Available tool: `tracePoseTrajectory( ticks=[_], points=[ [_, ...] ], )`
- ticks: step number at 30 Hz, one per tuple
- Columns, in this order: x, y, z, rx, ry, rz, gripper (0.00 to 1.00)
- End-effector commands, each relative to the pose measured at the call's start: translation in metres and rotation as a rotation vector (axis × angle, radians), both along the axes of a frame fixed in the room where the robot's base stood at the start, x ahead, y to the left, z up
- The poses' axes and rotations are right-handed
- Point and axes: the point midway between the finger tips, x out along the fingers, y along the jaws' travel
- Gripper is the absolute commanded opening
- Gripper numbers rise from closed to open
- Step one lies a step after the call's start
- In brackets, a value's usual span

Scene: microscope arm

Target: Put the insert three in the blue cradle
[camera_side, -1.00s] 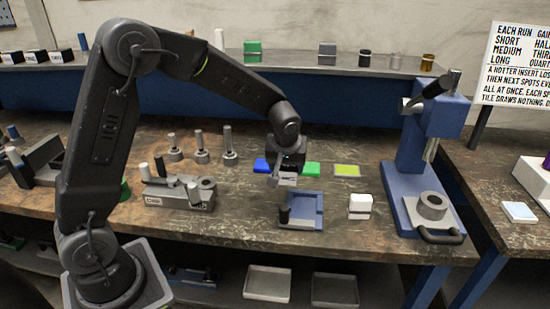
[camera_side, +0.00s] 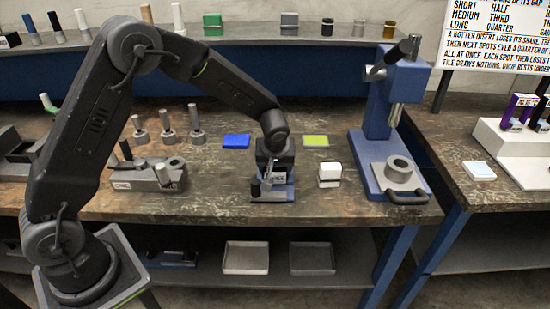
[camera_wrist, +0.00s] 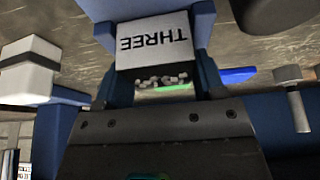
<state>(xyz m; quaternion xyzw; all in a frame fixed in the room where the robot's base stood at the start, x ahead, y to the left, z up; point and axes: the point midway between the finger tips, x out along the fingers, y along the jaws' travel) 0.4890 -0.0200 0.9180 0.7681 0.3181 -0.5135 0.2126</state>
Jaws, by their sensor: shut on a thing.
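The insert three (camera_wrist: 153,42) is a pale block with THREE printed on its face, upside down in the wrist view. My gripper (camera_side: 274,174) is shut on it, low over the blue cradle (camera_side: 272,197). In the wrist view the blue cradle's walls (camera_wrist: 200,22) show on both sides of the insert, so it is at or between them. I cannot tell whether it rests on the cradle floor. In the side view my gripper hides most of the insert and part of the cradle.
A white block with a dark band (camera_side: 330,173) stands right of the cradle. The blue microscope-like stand (camera_side: 372,120) is farther right. A grey fixture (camera_side: 148,178) and several metal posts are left. A blue pad (camera_side: 236,141) and a yellow-green pad (camera_side: 316,141) lie behind.

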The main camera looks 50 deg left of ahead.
Motion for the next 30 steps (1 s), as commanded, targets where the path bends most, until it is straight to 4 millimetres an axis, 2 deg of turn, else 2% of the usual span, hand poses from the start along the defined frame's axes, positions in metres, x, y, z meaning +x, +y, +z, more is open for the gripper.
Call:
tracePoseTrajectory(
  ticks=[9, 10, 15, 18, 26, 30],
  points=[
    [0.002, 0.000, 0.000, -0.001, -0.008, 0.000, 0.00],
    [0.000, 0.000, -0.002, -0.001, -0.001, 0.000, 0.66],
    [0.000, 0.000, -0.002, -0.001, -0.001, 0.000, 0.82],
    [0.000, 0.000, -0.002, 0.000, -0.001, 0.000, 0.89],
    [0.000, 0.000, 0.000, -0.001, -0.002, 0.000, 0.89],
    [-0.003, -0.004, 0.014, -0.001, -0.005, -0.001, 0.89]
  ],
)
